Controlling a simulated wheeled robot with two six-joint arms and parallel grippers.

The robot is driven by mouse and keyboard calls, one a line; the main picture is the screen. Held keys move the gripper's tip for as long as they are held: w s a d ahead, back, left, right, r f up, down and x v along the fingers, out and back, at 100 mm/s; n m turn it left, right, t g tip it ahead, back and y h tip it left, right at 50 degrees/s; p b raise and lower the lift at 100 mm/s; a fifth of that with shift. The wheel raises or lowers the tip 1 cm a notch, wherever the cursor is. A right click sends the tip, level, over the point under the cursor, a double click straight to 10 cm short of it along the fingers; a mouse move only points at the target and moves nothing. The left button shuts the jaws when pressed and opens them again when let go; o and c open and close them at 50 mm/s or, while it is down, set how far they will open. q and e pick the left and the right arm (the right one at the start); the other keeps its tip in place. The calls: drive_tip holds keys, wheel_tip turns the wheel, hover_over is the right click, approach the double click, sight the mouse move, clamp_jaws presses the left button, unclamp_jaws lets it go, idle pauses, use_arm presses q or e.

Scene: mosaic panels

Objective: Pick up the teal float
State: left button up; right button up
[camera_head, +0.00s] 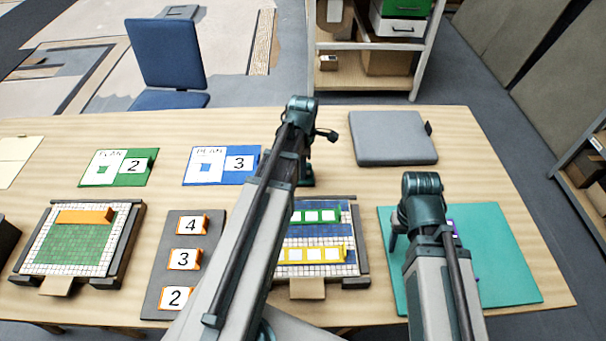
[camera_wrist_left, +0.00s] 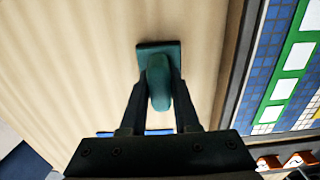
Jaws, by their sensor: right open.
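The teal float (camera_wrist_left: 158,55) shows in the left wrist view, with a flat base plate and a rounded handle. My left gripper (camera_wrist_left: 159,88) has one finger on each side of the handle. The fingertips look very close to it, but I cannot tell whether they press on it. In the head view the left gripper (camera_head: 306,170) is over the table behind the middle panel, and the float is mostly hidden there by gripper and arm. My right gripper (camera_head: 396,238) is open over the teal mat (camera_head: 510,270), largely hidden by its own wrist.
The middle mosaic panel (camera_head: 364,262) has green and yellow strips. Another panel (camera_head: 128,245) with an orange piece lies left. A grey board (camera_head: 216,225) holds numbered cards. Green (camera_head: 133,180) and blue (camera_head: 196,180) plan cards lie behind. A grey cushion (camera_head: 392,140) lies back right.

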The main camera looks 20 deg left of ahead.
use_arm(q)
clamp_jaws()
drive_tip(key=shift+r, duration=0.1)
use_arm(e)
drive_tip(key=shift+r, duration=0.1)
use_arm(q)
wheel_tip(320, 180, up, 10)
drive_tip(key=p, duration=1)
use_arm(e)
wheel_tip(320, 180, up, 10)
use_arm(q)
unclamp_jaws()
clamp_jaws()
drive_tip(key=shift+s+a, duration=0.1)
